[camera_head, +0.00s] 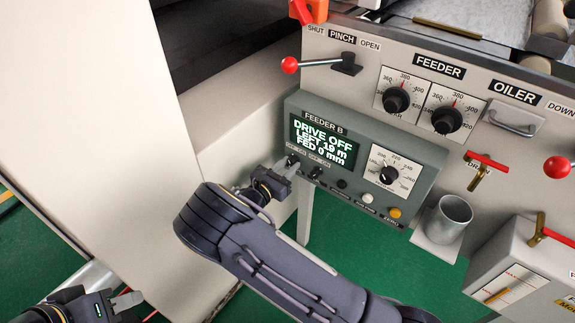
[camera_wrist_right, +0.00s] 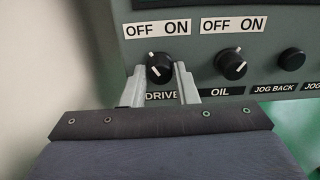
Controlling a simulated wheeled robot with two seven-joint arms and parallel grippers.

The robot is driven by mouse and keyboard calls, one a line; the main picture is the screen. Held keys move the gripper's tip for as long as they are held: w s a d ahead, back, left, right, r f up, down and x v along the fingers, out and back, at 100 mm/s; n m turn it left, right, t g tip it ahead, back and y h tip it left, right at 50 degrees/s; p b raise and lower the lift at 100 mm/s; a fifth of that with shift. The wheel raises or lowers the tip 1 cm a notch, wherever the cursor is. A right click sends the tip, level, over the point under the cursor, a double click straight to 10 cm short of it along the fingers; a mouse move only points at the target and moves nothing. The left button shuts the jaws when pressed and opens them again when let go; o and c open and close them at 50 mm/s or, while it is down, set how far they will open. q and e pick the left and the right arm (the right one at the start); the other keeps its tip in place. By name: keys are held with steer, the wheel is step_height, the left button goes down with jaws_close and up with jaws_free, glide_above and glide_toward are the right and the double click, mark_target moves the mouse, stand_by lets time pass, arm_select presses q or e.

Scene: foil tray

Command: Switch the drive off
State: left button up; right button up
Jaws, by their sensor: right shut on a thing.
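The grey-green feeder box carries a lit display (camera_head: 323,140) reading "DRIVE OFF, LEFT 19 m, FED 0 mm". The black drive knob (camera_wrist_right: 159,68) sits between the fingers of my right gripper (camera_wrist_right: 160,88), above the "DRIVE" label and below the "OFF ON" label. A white mark on the knob points up and left, towards "OFF". In the head view my right gripper (camera_head: 283,166) reaches the box's lower left and largely covers the drive knob. My left gripper (camera_head: 128,300) is at the lower left, away from the box; its finger opening is unclear.
The oil knob (camera_wrist_right: 231,64) is just right of the drive knob, then the jog back button (camera_wrist_right: 291,60). A dial (camera_head: 389,174) and an orange button (camera_head: 394,212) are further right. A red-ball lever (camera_head: 290,65) projects above the box. A metal cup (camera_head: 450,218) hangs at right.

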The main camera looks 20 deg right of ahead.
steer(key=o, duration=1)
steer(key=v, duration=0.7)
steer(key=shift+s+a, duration=0.25)
steer(key=shift+a, duration=0.1)
steer(key=shift+d, duration=0.1)
